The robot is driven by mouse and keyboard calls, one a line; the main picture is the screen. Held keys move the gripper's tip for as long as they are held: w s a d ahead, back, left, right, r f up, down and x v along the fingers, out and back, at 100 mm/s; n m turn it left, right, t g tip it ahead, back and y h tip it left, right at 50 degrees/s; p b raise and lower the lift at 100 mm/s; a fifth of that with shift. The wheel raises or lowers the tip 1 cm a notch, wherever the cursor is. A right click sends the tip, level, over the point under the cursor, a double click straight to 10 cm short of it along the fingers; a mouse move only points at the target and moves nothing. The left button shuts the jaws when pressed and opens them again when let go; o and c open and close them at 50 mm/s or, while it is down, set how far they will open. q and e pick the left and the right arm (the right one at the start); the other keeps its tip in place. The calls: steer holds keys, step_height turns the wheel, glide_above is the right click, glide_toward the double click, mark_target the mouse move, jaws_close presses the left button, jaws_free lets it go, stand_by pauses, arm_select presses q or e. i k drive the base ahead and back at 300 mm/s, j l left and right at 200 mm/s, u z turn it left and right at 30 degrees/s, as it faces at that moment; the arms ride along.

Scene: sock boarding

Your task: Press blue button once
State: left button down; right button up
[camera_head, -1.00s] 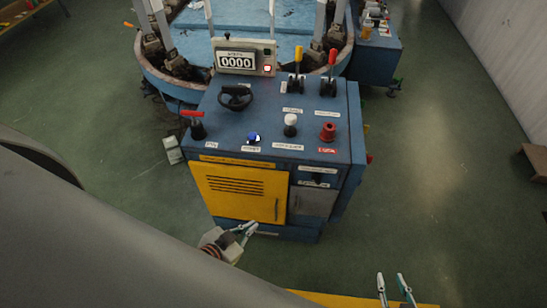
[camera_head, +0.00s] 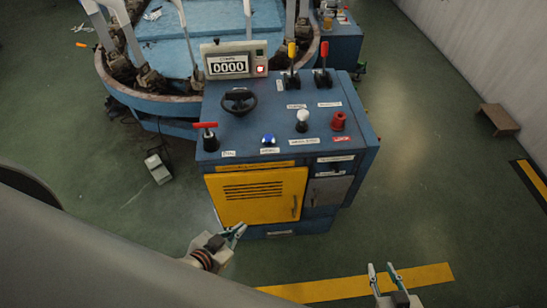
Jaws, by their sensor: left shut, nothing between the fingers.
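The blue button (camera_head: 268,140) sits near the front edge of the blue control console's top (camera_head: 222,105), between a red T-handle lever and a white knob. My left gripper (camera_head: 237,232) is low in front of the console, by the lower part of the yellow door, well below and apart from the button. It is shut and empty. My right gripper (camera_head: 381,268) is at the bottom right, over the floor, with its two fingers apart and nothing between them.
The console top also holds a red T-handle (camera_head: 206,133), a black handwheel (camera_head: 239,101), a white knob (camera_head: 302,118), a red button (camera_head: 339,121), yellow and red levers and a display reading 0000 (camera_head: 228,65). The yellow door (camera_head: 256,198) faces me. Green floor around is mostly clear.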

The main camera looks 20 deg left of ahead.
mark_target(268, 137)
steer(key=j+z, duration=0.1)
steer(key=j, duration=0.2)
steer(key=k+j+z, duration=0.1)
steer(key=j, duration=0.25)
steer(key=k+j+z, duration=0.1)
steer(key=j, duration=0.2)
steer(key=j+z, duration=0.3)
steer(key=j, duration=1.1)
steer(key=i+j+z, duration=0.1)
steer(key=j, duration=0.35)
steer(key=k+l+u, duration=0.15)
steer(key=k+l, duration=0.35)
steer(key=k+l+u, duration=0.15)
steer(key=k+l, duration=0.25)
steer(key=k, duration=0.15)
steer(key=k+l+u, duration=0.2)
steer(key=k+l, duration=0.15)
steer(key=k, duration=0.25)
